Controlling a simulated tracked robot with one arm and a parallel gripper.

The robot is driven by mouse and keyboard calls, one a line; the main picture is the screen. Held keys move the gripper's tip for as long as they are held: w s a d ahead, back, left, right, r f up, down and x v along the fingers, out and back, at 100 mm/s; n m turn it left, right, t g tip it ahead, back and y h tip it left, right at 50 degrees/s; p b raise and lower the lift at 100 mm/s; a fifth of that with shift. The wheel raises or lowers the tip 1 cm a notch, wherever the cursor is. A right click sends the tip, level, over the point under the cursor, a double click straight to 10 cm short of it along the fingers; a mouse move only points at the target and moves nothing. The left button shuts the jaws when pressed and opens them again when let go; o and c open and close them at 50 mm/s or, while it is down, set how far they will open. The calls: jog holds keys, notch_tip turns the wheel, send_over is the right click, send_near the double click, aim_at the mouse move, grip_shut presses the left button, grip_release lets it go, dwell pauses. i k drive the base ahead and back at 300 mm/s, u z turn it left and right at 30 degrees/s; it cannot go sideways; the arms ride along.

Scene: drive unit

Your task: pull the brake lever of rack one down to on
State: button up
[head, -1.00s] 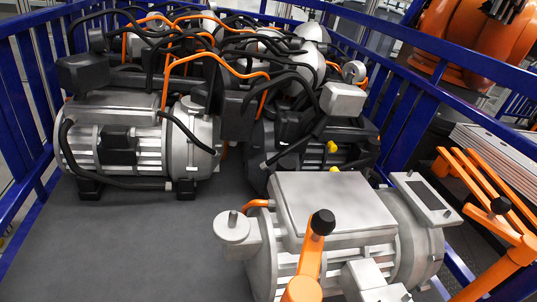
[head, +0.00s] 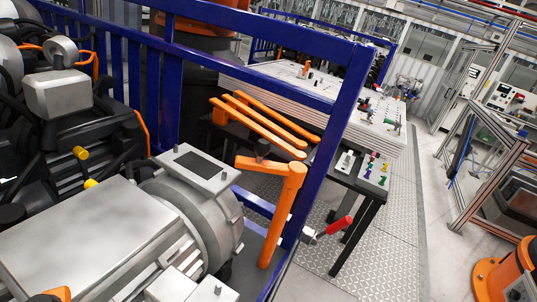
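A lever with a red handle (head: 336,228) sits on the outer side of the blue rack (head: 338,140), by its near corner post, in the right half of the view. Its metal end (head: 309,237) is beside the blue post. The red grip points right and slightly upward, away from the rack. I cannot read any on or off marking. Whether this is the brake lever of rack one is not labelled in view. My gripper is not in view.
Silver motors (head: 90,240) fill the rack at left. A table (head: 345,175) with small coloured parts is behind. Metal floor (head: 385,255) is clear at right; an orange robot base (head: 500,270) stands lower right.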

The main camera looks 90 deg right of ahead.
aim_at(347, 220)
jog(key=z, duration=2.85)
jog(key=k, duration=0.7)
jog(key=z, duration=0.05)
jog(key=i, duration=0.7)
jog(key=u, duration=0.2)
